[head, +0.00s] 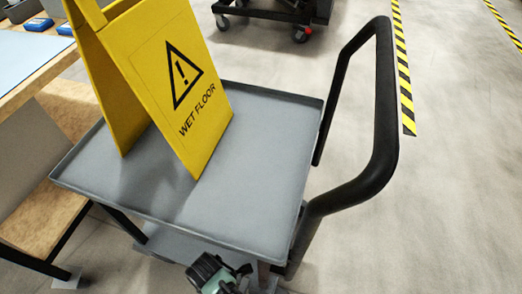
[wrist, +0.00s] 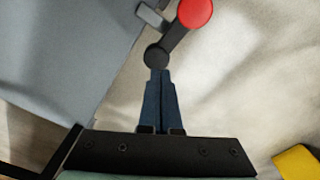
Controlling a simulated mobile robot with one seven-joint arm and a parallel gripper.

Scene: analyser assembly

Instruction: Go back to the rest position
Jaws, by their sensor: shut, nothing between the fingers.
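My gripper (wrist: 160,78) is in the wrist view, its two dark blue fingers together and empty. A black lever-like part with a round red end (wrist: 196,12) shows just beyond the fingertips; I cannot tell whether they touch it. In the head view, part of my arm shows at the bottom edge, below the grey cart (head: 262,160); the fingers cannot be made out there.
A yellow wet floor sign (head: 185,85) stands on the cart's top. The cart's black handle (head: 384,100) sticks out to the right. A wooden workbench (head: 35,70) is at left. Striped tape (head: 403,75) marks the floor at right, where there is open room.

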